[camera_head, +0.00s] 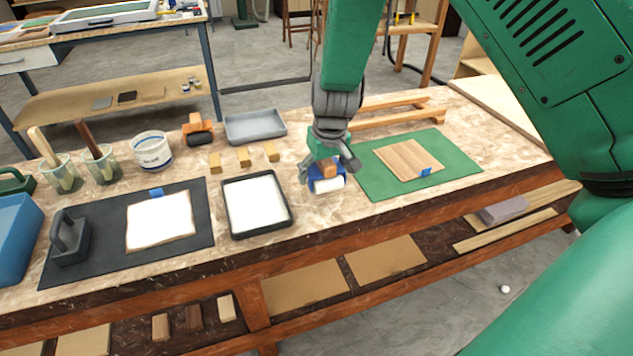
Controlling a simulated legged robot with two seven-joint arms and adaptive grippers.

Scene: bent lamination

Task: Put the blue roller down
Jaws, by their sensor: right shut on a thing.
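The blue roller (322,184), with a white sleeve and a brown handle, is in my right gripper (329,168). The gripper is shut on the handle from above. The roller is at the bench top, between the black tray with white contents (234,233) and the green mat (378,185). I cannot tell whether it touches the bench. My left gripper is not in view.
A wood panel with a blue tab (405,158) lies on the green mat. A white sheet (160,219) and a dark block tool (70,238) are on the black mat (100,211). An orange-handled roller (198,129) and grey tray (255,126) stand behind.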

